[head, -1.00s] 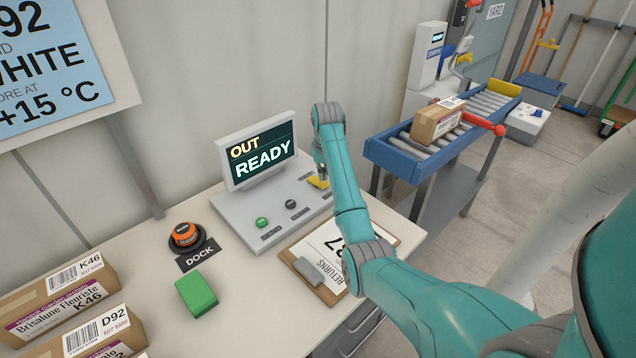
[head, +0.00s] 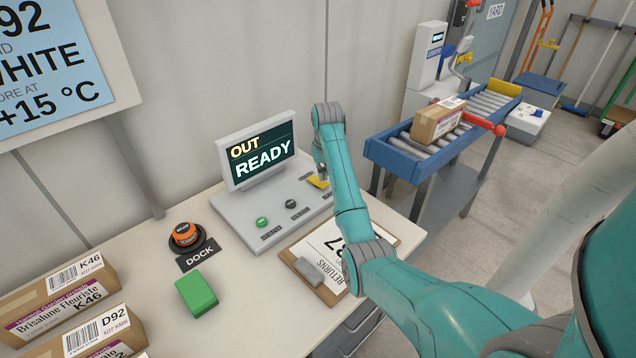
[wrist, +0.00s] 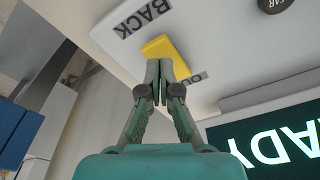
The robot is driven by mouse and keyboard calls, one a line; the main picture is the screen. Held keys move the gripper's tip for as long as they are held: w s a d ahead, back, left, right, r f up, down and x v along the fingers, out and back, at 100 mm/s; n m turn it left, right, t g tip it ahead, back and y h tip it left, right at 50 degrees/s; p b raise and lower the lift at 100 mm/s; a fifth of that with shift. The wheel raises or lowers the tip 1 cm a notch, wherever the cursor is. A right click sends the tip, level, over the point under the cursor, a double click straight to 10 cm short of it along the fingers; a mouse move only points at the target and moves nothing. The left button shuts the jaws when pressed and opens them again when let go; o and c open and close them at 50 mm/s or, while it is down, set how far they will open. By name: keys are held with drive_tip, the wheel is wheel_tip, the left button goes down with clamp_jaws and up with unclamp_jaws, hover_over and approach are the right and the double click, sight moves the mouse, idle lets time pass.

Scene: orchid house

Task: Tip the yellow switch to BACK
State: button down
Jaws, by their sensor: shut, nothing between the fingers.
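The yellow switch (head: 318,181) sits at the right end of the grey console (head: 236,208), partly hidden by my arm in the head view. In the wrist view the yellow switch (wrist: 160,45) lies between the BACK label (wrist: 143,18) and the partly hidden OUT label (wrist: 197,78). My gripper (wrist: 167,68) is shut and empty, with its fingertips over the switch's OUT-side part. I cannot tell whether they touch it. The screen (head: 262,156) reads OUT and READY.
A green button (head: 262,222) and a dark button (head: 291,204) are left of the switch. A clipboard (head: 318,285) lies in front of the console. An orange-topped button (head: 185,235), a green block (head: 197,294) and boxes are at left. A roller conveyor (head: 395,160) stands right.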

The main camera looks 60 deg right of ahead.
sight(323, 183)
drive_tip(key=shift+f, duration=1.2)
idle(0.6)
drive_tip(key=shift+r, duration=3.55)
